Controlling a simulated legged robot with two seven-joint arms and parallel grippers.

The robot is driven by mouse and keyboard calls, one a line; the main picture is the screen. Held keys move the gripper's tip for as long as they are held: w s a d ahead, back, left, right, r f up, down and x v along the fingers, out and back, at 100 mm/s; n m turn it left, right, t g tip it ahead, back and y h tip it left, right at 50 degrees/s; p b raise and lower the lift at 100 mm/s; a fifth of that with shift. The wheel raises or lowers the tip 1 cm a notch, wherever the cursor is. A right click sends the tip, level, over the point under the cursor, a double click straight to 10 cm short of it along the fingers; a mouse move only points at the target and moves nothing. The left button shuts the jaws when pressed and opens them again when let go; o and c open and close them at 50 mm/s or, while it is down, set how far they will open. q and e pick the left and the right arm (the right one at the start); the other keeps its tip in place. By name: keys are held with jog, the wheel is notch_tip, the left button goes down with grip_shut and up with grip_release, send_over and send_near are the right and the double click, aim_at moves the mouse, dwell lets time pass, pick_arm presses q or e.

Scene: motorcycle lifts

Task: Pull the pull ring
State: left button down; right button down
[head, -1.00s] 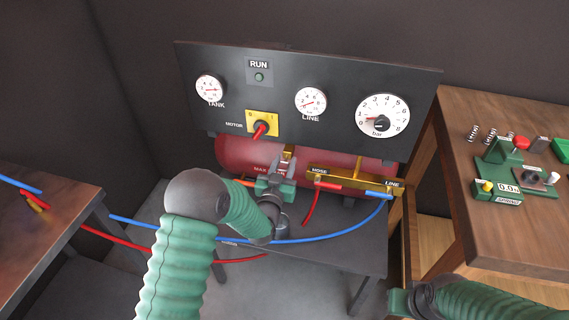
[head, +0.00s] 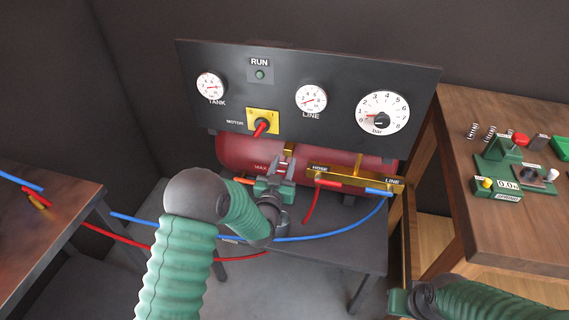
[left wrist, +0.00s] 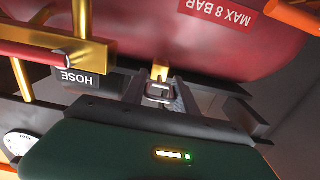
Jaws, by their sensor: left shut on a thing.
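The pull ring (left wrist: 160,92) is a small metal loop under a brass stem on the red tank (left wrist: 225,45), seen in the left wrist view. My left gripper (left wrist: 161,98) is shut on the ring, with its two dark fingers on either side of it. In the head view my left gripper (head: 282,166) reaches to the front of the red tank (head: 238,148), below the panel. There the ring is too small and covered to make out. My right gripper (head: 398,302) is only partly in view at the bottom right, and its fingers do not show clearly.
A black panel (head: 330,75) with gauges and a red motor knob (head: 261,127) stands above the tank. A brass manifold (head: 350,182) lies right of my left gripper. Blue (head: 345,229) and red hoses cross nearby. A wooden bench (head: 500,235) stands at the right.

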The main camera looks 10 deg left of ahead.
pick_arm(q)
jog(key=c, duration=0.9)
grip_release()
jog(key=shift+w, duration=0.1)
jog(key=shift+c, duration=0.2)
jog(key=s, duration=1.7)
jog(key=shift+a+p, duration=0.25)
jog(key=shift+p, duration=0.2)
jog(key=shift+w, duration=0.1)
